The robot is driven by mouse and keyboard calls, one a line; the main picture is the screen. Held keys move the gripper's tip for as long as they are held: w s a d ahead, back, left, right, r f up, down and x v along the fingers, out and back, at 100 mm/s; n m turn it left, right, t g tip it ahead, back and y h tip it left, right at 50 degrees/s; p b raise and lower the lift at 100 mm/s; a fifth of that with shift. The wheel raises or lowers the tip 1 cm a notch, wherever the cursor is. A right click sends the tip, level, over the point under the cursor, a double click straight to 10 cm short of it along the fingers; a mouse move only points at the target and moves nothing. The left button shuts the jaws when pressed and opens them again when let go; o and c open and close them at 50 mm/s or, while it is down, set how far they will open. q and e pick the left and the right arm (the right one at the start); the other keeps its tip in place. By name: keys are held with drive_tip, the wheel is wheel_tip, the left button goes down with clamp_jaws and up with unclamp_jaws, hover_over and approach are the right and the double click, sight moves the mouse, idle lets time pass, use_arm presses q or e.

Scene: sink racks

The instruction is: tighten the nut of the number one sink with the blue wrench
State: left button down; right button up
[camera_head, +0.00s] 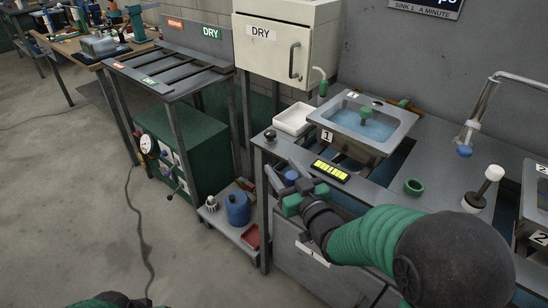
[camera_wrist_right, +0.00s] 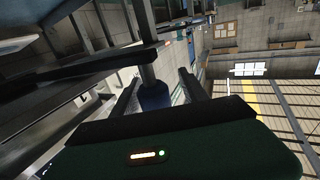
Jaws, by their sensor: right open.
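The number one sink (camera_head: 400,128) is a grey basin with water, a green fitting (camera_head: 366,114) inside and a "1" label on its front. I cannot make out its nut. My right gripper (camera_head: 304,192) is open at the counter's front left corner. A small blue thing (camera_head: 291,177) shows right behind it; I cannot tell whether it is the blue wrench. In the right wrist view, a blue cylindrical thing (camera_wrist_right: 156,96) appears between the open fingers (camera_wrist_right: 158,92), apparently not gripped. My left gripper is not in view; only a bit of green and black shows at the bottom edge.
A yellow-black display (camera_head: 330,170), a green ring (camera_head: 413,187) and a white-topped plunger-like thing (camera_head: 484,188) are on the counter. A white tray (camera_head: 293,119) sits left of the sink. A blue jug (camera_head: 237,208) stands on the low shelf. The floor at left is mostly open, with a cable.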

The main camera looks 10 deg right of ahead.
drive_tip(key=shift+s+d+r, duration=0.1)
drive_tip(key=shift+s+d, duration=0.1)
drive_tip(key=shift+d, duration=0.2)
drive_tip(key=shift+w+d, duration=0.1)
drive_tip(key=c, duration=0.5)
drive_tip(key=shift+a, duration=0.3)
clamp_jaws()
drive_tip(key=shift+d, duration=0.1)
